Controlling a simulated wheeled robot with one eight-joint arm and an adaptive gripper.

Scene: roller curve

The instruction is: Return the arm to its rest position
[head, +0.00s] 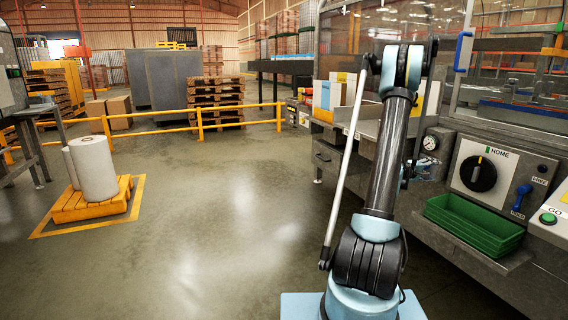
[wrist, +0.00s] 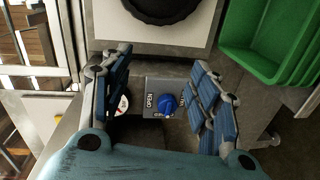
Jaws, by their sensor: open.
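My arm (head: 388,165) rises from its light-blue base and bends at a high elbow near the machine on the right. My gripper (wrist: 163,65) is open in the wrist view, its two blue-padded fingers wide apart with nothing between the pads. Beyond the gap is a small blue knob (wrist: 167,103) on a grey plate marked OPEN. The knob appears apart from both fingers.
The machine panel has a black HOME dial (head: 478,174), a gauge (head: 431,143), a blue lever (head: 521,197) and a green button (head: 548,218). A green tray (head: 475,226) sits below; it also shows in the wrist view (wrist: 268,75). Open floor (head: 235,215) lies left; white rolls (head: 94,168) stand farther left.

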